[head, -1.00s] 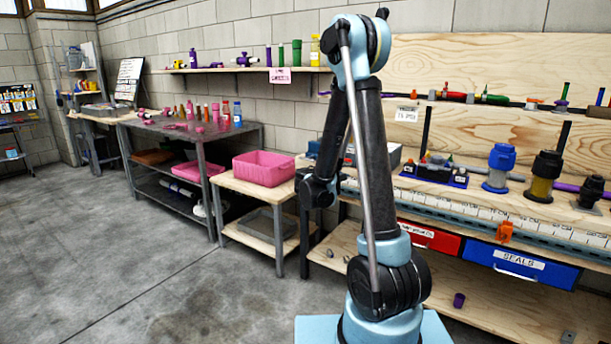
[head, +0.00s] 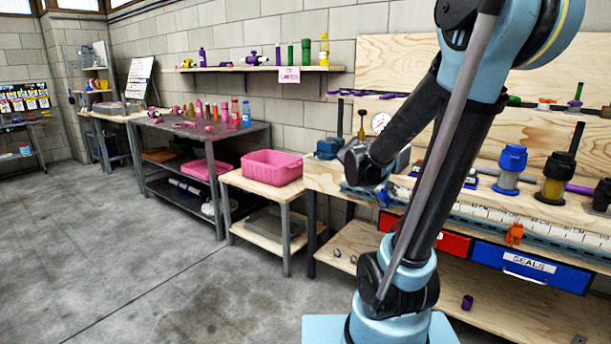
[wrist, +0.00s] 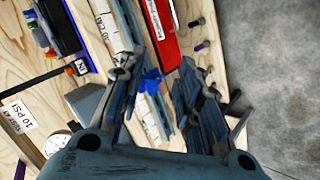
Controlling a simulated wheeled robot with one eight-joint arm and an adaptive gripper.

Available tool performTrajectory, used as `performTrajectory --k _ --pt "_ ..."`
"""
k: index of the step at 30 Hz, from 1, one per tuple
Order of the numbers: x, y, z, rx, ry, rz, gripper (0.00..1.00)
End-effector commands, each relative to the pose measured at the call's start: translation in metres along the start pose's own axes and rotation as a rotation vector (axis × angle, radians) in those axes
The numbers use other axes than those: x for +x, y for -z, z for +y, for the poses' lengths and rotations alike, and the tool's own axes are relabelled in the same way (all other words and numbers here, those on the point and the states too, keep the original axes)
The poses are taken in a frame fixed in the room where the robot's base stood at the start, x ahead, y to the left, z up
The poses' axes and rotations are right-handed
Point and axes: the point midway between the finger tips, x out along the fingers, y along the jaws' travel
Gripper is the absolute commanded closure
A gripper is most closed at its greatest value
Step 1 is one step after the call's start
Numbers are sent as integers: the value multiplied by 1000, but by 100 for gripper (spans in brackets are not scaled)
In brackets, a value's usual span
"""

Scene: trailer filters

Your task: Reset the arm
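My arm (head: 440,190) stands in front of the workbench in the head view, its upper part leaning right and its forearm reaching down and left over the bench. In the wrist view my gripper (wrist: 155,85) has its two fingers apart, with a gap between them. The gripper points down toward the bench front. A small blue piece (wrist: 152,82) shows in the gap, over the white ruler strip; it appears to lie beyond the fingers, and I see no grip on it. In the head view the arm hides much of the gripper.
The workbench carries a pressure gauge (head: 380,122), a blue-capped filter (head: 511,168) and a dark-capped amber filter (head: 553,175). The blue SEALS drawer (head: 528,266) is below. A pink bin (head: 272,167) stands on a low table to the left. The floor (head: 150,265) at left is clear.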

Motion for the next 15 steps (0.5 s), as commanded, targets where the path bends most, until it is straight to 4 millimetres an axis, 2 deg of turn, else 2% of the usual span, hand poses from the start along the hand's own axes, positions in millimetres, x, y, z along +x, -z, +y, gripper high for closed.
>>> performTrajectory --k 1,6,15 --pt "-4 -13 -3 19 29 -14 68" --pt "-17 -51 -18 80 136 -59 68" --pt "-45 -110 -55 184 326 -128 68"
